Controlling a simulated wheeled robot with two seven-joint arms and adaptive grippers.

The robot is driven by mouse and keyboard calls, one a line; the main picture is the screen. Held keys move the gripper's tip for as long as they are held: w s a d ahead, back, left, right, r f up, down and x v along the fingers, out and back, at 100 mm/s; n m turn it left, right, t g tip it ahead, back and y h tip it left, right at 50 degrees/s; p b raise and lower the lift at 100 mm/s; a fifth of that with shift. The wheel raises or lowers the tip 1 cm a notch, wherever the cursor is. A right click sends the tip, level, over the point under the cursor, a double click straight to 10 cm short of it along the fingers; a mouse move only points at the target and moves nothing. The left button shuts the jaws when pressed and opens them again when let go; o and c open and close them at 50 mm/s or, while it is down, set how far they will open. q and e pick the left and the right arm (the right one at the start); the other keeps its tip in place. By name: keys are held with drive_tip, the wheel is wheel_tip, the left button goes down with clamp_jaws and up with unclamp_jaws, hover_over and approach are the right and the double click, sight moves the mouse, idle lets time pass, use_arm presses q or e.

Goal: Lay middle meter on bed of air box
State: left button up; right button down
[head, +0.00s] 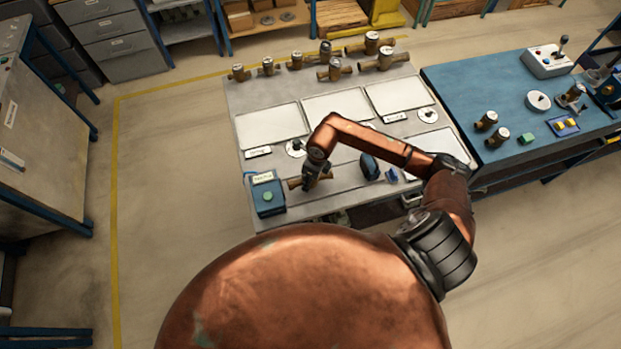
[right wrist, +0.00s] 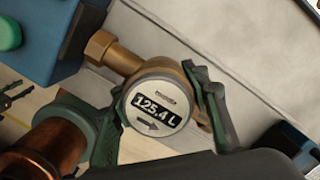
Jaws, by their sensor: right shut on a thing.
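My right gripper (head: 315,181) is shut on a brass meter (head: 294,184) at the front left of the grey bench, just right of a blue box with a green button (head: 268,196). In the right wrist view the meter's dial (right wrist: 155,108) faces the camera and reads 125.4 L above an arrow. The gripper's two green-grey fingers (right wrist: 163,112) stand on either side of the meter body. The meter's hex end (right wrist: 101,47) is close to the blue box (right wrist: 42,38); I cannot tell whether they touch. The meter's underside is hidden. My left gripper is not in view.
A dark blue round part (head: 369,166) stands right of the gripper. A blue table (head: 480,88) with small instruments adjoins on the right.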

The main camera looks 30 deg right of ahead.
drive_tip(key=shift+f+b, duration=0.85)
drive_tip(key=shift+b, duration=0.05)
idle(0.3)
drive_tip(key=c, duration=1)
unclamp_jaws()
drive_tip(key=shift+o, duration=0.4)
drive_tip(key=shift+f, duration=0.1)
drive_tip(key=o, duration=0.4)
drive_tip(key=shift+c, duration=0.2)
drive_tip(key=shift+r+p, duration=1.9)
drive_tip(key=shift+r, duration=1.7)
